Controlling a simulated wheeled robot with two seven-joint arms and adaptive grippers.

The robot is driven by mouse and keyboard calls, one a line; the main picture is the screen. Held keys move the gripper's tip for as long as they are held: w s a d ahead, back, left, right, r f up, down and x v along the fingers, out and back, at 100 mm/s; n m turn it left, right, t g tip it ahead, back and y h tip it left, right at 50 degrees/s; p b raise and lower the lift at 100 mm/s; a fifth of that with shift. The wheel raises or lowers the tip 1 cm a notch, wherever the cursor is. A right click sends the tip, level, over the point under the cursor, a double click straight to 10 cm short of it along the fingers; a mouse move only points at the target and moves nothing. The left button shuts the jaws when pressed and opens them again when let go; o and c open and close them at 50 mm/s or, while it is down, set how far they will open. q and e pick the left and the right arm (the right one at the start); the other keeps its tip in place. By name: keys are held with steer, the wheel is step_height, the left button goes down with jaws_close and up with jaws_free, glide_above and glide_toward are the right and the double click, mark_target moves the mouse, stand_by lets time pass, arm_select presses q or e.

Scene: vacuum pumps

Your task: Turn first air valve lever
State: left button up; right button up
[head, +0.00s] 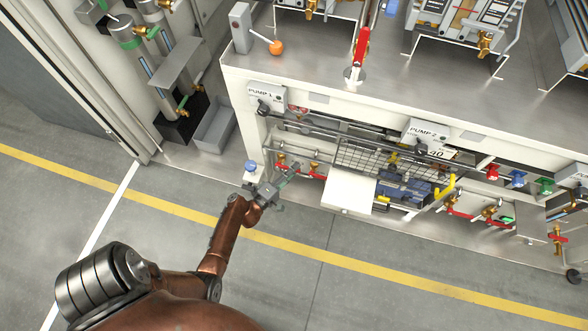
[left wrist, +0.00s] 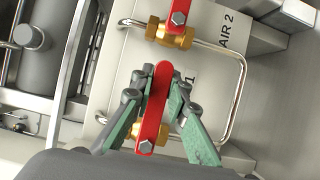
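My left gripper (head: 288,180) reaches to the front of the pump bench, low at its left end. In the left wrist view its green-grey fingers (left wrist: 161,84) close in on both sides of a red valve lever (left wrist: 161,100), close against it. This lever sits on a brass valve (left wrist: 135,130) beside a label ending in "1", partly hidden by the fingers. A second red lever (left wrist: 177,20) is on the brass valve marked "AIR 2" above it. In the head view the red levers and brass fittings (head: 315,168) show just right of the gripper. My right gripper is out of view.
A white panel (head: 347,193) juts out right of my gripper. A blue knob (head: 250,166) stands left of it. A wire basket (head: 385,160) and a blue device (head: 405,187) are further right. The grey floor (head: 330,260) in front is clear.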

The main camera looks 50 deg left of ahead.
arm_select(q)
steer(key=o, duration=0.5)
steer(key=shift+s, duration=0.1)
steer(key=shift+s, duration=0.9)
steer(key=s, duration=0.6)
steer(key=shift+d, duration=0.4)
stand_by(0.3)
